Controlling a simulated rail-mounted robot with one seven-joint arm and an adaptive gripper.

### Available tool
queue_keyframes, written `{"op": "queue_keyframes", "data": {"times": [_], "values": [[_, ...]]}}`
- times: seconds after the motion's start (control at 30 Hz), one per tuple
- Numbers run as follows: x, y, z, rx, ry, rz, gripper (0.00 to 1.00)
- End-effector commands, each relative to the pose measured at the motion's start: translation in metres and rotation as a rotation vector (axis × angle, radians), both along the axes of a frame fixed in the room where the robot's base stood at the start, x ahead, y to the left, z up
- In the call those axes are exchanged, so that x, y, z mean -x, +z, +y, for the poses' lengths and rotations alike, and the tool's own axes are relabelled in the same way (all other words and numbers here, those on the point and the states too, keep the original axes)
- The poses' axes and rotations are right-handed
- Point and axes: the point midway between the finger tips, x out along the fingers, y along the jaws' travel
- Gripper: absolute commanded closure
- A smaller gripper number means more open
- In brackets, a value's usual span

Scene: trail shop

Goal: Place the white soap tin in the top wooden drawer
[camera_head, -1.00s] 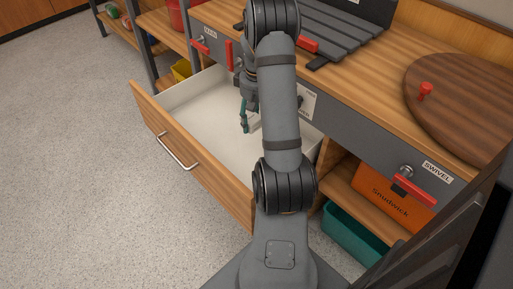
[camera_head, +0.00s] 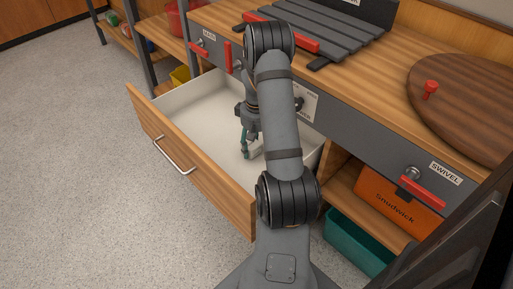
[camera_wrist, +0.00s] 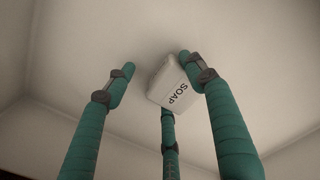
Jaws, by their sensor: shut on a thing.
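The wooden drawer (camera_head: 185,160) is pulled open, with a pale, empty-looking interior and a metal bar handle. My gripper (camera_head: 247,151) is inside the drawer's outline, towards its right part, pointing down. In the wrist view, my gripper (camera_wrist: 160,85) has three teal fingers around the white soap tin (camera_wrist: 174,84), marked "SOAP". The tin sits tilted against the right and lower fingers, while the left finger looks apart from it. The pale drawer floor shows behind the tin; I cannot tell whether the tin touches it. In the head view the tin is mostly hidden by my arm.
The wooden counter (camera_head: 390,75) above holds a dark slatted rack (camera_head: 325,35) and a round wooden board (camera_head: 465,110) with a red knob. An orange box (camera_head: 395,200) and a teal bin (camera_head: 355,243) sit on the right. The floor at left is clear.

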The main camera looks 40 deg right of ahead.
Motion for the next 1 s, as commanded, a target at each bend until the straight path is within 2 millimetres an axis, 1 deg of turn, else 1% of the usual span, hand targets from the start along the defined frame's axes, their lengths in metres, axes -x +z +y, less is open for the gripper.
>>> {"op": "queue_keyframes", "data": {"times": [0.1, 0.13, 0.43, 0.67, 0.77, 0.87, 1.0], "values": [[0.0, -0.004, 0.0, 0.0, 0.0, 0.0, 0.74], [0.0, -0.003, 0.0, 0.0, 0.0, 0.0, 0.45], [0.0, -0.003, 0.0, 0.0, 0.0, 0.0, 0.27], [0.0, -0.003, 0.0, 0.0, 0.0, 0.001, 0.26], [0.0, 0.001, 0.0, 0.0, 0.0, 0.0, 0.26], [0.0, 0.011, 0.0, 0.0, 0.0, -0.001, 0.26], [-0.001, 0.039, 0.0, 0.002, 0.0, -0.003, 0.26]]}}
